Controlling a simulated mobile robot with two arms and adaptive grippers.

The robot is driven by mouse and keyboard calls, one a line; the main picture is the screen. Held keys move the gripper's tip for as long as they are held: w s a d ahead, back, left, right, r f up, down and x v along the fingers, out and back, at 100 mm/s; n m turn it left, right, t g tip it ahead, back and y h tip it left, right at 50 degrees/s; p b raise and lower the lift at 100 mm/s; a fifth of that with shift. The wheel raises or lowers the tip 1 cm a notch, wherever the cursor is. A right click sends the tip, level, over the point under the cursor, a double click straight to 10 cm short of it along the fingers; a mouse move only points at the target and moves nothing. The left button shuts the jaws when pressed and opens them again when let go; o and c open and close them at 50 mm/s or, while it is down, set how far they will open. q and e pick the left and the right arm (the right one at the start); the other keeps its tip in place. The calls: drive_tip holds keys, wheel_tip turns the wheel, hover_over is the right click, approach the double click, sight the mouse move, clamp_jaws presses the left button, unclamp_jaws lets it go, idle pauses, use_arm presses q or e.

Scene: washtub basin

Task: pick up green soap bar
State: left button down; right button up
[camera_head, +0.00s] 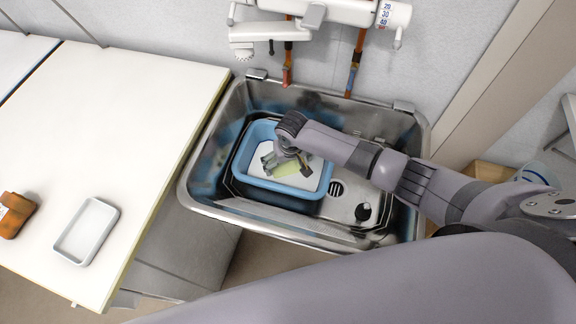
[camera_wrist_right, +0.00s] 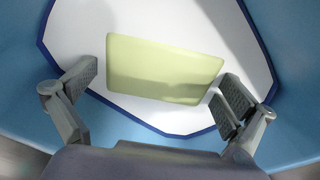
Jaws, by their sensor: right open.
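The green soap bar (camera_head: 287,171) lies on the white bottom of a blue tub (camera_head: 262,185) that stands in the metal sink. In the wrist view the soap (camera_wrist_right: 165,70) is a pale green slab, slightly tilted in the picture. My right gripper (camera_head: 287,166) is inside the tub, over the soap. In the wrist view my right gripper (camera_wrist_right: 158,88) is open, with one finger to the left and one to the right of the soap. The right finger looks very near the soap's edge; I cannot tell whether it touches. My left gripper is not in view.
A white faucet (camera_head: 330,12) is on the wall above. A white counter (camera_head: 110,130) at left holds a white tray (camera_head: 87,231) and an orange-brown object (camera_head: 15,214).

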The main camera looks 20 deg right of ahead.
drive_tip(key=shift+c, duration=0.6)
drive_tip(key=c, duration=1)
